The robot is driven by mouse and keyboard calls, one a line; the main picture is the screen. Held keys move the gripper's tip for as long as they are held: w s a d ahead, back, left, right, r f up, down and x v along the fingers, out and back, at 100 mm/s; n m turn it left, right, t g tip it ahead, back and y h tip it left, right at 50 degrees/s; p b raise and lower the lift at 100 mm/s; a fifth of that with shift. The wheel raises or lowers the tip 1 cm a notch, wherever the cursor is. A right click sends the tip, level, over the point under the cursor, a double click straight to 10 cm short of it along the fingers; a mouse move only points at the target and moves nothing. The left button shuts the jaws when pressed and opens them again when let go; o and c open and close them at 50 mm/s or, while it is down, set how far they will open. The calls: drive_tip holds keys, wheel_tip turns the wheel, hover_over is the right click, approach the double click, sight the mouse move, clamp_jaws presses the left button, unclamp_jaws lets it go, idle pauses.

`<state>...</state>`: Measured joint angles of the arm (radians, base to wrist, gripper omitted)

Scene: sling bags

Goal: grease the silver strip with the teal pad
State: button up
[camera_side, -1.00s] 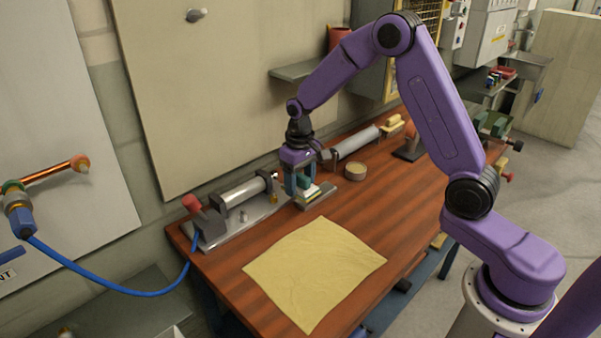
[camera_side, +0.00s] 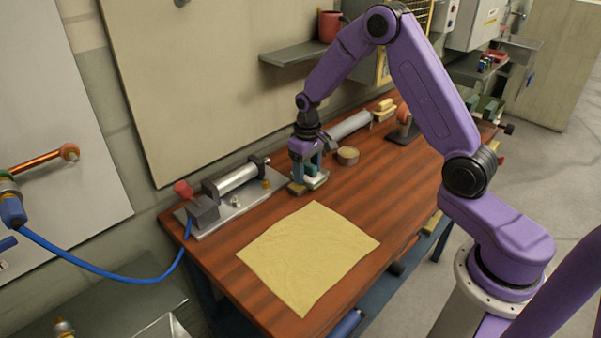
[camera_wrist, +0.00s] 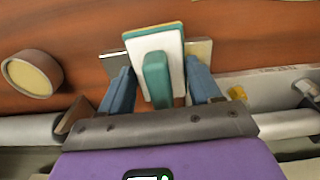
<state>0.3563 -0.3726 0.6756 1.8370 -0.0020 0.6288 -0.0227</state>
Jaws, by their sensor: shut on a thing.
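The teal pad (camera_wrist: 173,45) has a white plate, a thin yellow edge and a teal handle (camera_wrist: 156,78). My gripper (camera_wrist: 160,90) is shut on the handle, one blue finger on each side. In the side view my gripper (camera_side: 307,172) points down over the table, with the pad (camera_side: 315,181) low beneath it. The silver strip (camera_wrist: 113,64) lies under the pad and shows on both sides of it; its middle is hidden. A bit of it shows below the gripper in the side view (camera_side: 297,188). I cannot tell whether pad and strip touch.
A round tin (camera_side: 347,155) with a yellowish top stands beyond the gripper. A metal clamp fixture (camera_side: 230,190) with a red knob is on the left. A yellow cloth (camera_side: 307,257) lies flat in front. A grey cylinder (camera_side: 350,126) lies behind. Bare wood lies right of the cloth.

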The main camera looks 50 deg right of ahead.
sight(293, 188)
drive_tip(key=shift+d, duration=3.25)
drive_tip(key=shift+a, duration=6.1)
wheel_tip(293, 188, up, 8)
